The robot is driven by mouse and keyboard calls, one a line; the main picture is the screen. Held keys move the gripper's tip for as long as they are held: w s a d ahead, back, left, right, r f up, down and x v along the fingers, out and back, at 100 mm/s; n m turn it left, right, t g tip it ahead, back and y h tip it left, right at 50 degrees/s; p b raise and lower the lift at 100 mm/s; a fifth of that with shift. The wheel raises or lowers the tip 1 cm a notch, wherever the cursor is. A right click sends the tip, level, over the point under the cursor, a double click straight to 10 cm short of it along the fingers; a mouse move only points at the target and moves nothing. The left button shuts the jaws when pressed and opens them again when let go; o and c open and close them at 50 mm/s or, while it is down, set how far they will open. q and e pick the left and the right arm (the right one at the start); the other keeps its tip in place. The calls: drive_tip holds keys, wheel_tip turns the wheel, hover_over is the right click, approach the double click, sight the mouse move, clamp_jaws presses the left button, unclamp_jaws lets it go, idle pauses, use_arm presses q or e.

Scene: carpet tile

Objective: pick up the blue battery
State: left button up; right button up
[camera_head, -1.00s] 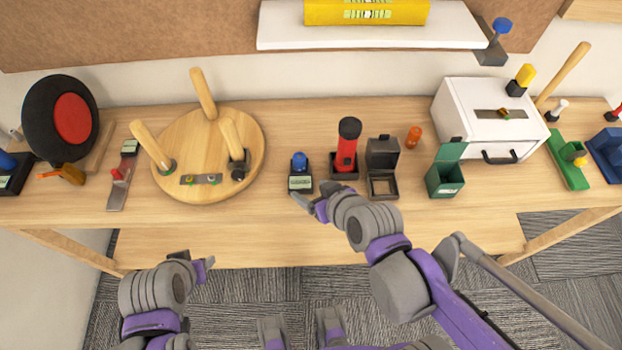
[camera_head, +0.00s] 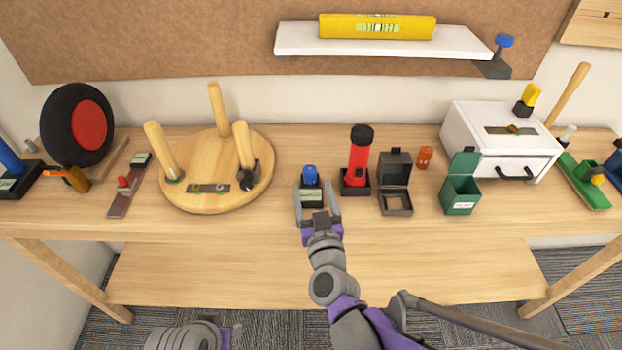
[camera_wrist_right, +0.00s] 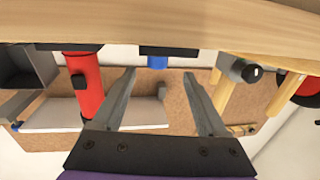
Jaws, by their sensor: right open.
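The blue battery (camera_head: 310,174) stands upright in a small dark holder with a pale label (camera_head: 311,198) on the workbench. It also shows in the right wrist view (camera_wrist_right: 157,62), upside down, with the dark holder (camera_wrist_right: 168,50) next to it. My right gripper (camera_head: 318,190) is open, with one finger on either side of the holder and battery in the head view. In the right wrist view the battery appears between the open fingertips (camera_wrist_right: 159,74), with no visible contact. My left arm's end (camera_head: 230,336) is at the bottom edge of the head view, mostly cut off.
A red flashlight (camera_head: 359,160) in a dark base stands just right of the battery. Further right are an open grey box (camera_head: 396,170) and a green bin (camera_head: 460,194). A round wooden stool (camera_head: 215,165) lies upside down at left. The bench front (camera_head: 260,215) is clear.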

sight(311, 174)
drive_tip(key=shift+w+a+r, duration=0.1)
drive_tip(key=shift+w, duration=1.3)
drive_tip(key=shift+w+a, duration=0.1)
drive_tip(key=shift+w, duration=1.25)
drive_tip(key=shift+s, duration=0.1)
clamp_jaws()
